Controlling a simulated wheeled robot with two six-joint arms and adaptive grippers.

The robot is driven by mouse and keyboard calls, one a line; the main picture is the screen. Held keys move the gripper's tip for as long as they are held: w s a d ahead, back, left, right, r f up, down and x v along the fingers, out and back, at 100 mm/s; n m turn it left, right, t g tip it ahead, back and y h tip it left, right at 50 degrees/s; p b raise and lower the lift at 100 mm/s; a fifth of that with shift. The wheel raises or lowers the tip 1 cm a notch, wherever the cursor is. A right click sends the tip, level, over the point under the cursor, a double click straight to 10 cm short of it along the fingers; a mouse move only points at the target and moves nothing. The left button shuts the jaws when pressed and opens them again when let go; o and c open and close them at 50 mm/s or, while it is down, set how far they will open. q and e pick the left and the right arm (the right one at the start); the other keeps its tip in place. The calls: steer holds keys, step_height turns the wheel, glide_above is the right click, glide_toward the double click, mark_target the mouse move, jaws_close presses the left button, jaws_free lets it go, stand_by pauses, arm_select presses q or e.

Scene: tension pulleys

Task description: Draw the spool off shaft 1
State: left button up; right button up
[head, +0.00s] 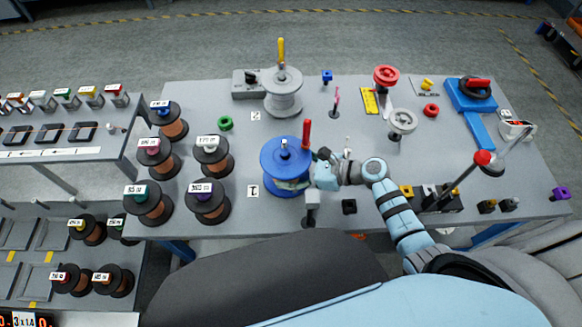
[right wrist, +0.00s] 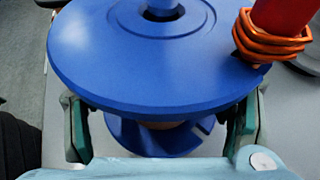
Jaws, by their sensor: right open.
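The blue spool (head: 280,158) sits on shaft 1 (head: 284,145), whose top shows through its centre, beside the label 1 (head: 253,190). In the right wrist view the spool's wide top flange (right wrist: 120,70) fills the upper middle. My right gripper (right wrist: 160,125) is open, with one finger on each side of the spool's narrower part, below the top flange. Contact with the core cannot be made out. In the head view the right gripper (head: 307,182) is at the spool's right front side. My left gripper is not in view.
A red-handled lever (head: 306,135) with orange coils (right wrist: 268,42) rises close to the spool's right edge. A grey spool (head: 283,95) stands behind at label 2. Several dark copper-wire spools (head: 212,160) stand left. A green ring (head: 225,123) lies between.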

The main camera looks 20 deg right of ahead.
mark_target(288, 153)
jaws_close()
steer(key=shift+w+r, duration=0.1)
steer(key=shift+r, duration=0.1)
stand_by(0.3)
steer(key=shift+r+p, duration=0.35)
steer(key=shift+p, duration=0.1)
steer(key=shift+r+p, duration=1)
steer(key=shift+r, duration=0.3)
stand_by(0.4)
steer(key=shift+r, duration=0.1)
steer(key=shift+r+p, duration=1.35)
steer(key=shift+r, duration=0.3)
